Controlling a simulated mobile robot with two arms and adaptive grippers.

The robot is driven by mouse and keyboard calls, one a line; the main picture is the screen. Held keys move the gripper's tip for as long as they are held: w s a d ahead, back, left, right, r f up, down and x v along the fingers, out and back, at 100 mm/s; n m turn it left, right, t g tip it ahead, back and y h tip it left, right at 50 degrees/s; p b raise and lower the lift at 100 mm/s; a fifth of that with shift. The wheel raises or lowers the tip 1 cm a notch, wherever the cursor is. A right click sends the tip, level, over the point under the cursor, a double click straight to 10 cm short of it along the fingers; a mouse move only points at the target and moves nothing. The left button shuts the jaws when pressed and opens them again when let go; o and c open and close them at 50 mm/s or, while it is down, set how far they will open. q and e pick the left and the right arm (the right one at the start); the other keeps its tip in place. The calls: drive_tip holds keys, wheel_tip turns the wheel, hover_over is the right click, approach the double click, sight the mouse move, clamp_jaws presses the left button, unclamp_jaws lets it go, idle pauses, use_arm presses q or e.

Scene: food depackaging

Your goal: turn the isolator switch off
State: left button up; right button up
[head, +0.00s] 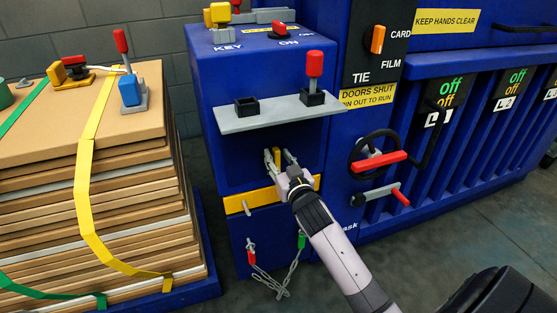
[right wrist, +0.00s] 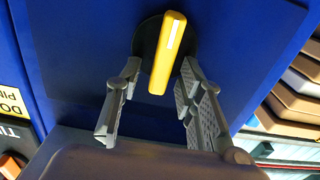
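A yellow bar handle (head: 277,155) sits on the front of the blue cabinet, below the grey shelf. In the right wrist view this handle (right wrist: 167,52) stands on a round black base, with a white line along it. My right gripper (head: 280,160) is open, its fingers on either side of the handle, with gaps visible in the right wrist view (right wrist: 160,75). A red rotary knob (head: 284,29) sits on the cabinet top above the word ON. No readable label names the isolator switch. My left gripper is not in view.
The grey shelf (head: 272,115) with a red-handled lever (head: 314,68) juts out above my right gripper. A black handwheel (head: 360,153) with a red grip is to the right. Chains hang below. Strapped cardboard (head: 130,205) stands at left.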

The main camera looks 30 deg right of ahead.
drive_tip(key=shift+w, duration=0.1)
drive_tip(key=shift+c, duration=0.4)
clamp_jaws()
